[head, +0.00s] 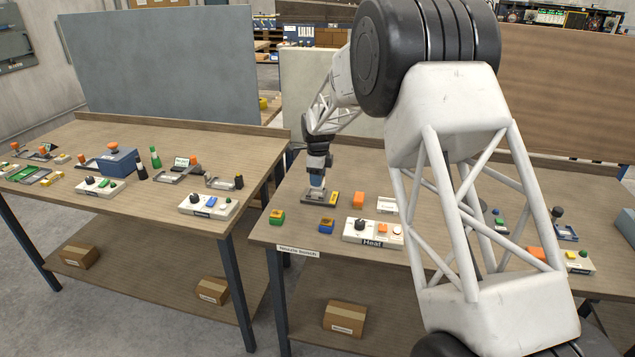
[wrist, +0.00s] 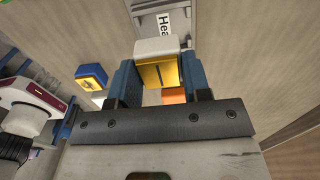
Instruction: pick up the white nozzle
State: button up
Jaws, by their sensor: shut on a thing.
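My gripper (head: 318,183) is low over the right-hand table, at a small grey fixture (head: 313,198) with a yellow block (head: 333,198). In the wrist view, the two blue fingers of my gripper (wrist: 160,78) are shut on a piece with a white end and a yellow face, which I take to be the white nozzle (wrist: 157,46). In the head view the nozzle is hidden by the gripper or too small to make out. I cannot tell whether it touches the fixture.
A green-and-yellow block (head: 277,217) and a blue-and-yellow block (head: 327,225) stand in front. A grey panel (head: 165,62) rises behind the left table.

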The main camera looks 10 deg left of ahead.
jog(key=s+d, duration=0.2)
jog(key=s, duration=0.2)
jog(key=s+d, duration=0.2)
jog(key=s, duration=0.3)
jog(key=s+d+r, duration=0.1)
jog(key=s+d, duration=0.1)
jog(key=s, duration=0.3)
jog(key=shift+d+r, duration=0.1)
jog(key=shift+d, duration=0.05)
jog(key=shift+w+d, duration=0.1)
jog(key=shift+w, duration=0.05)
dwell(0.4)
jog(key=w+d+r, duration=0.3)
jog(key=w+d, duration=1.2)
jog(key=d, duration=0.2)
jog(key=shift+d, duration=0.35)
jog(key=shift+f, duration=0.15)
jog(key=shift+f, duration=4)
jog(key=shift+f, duration=0.75)
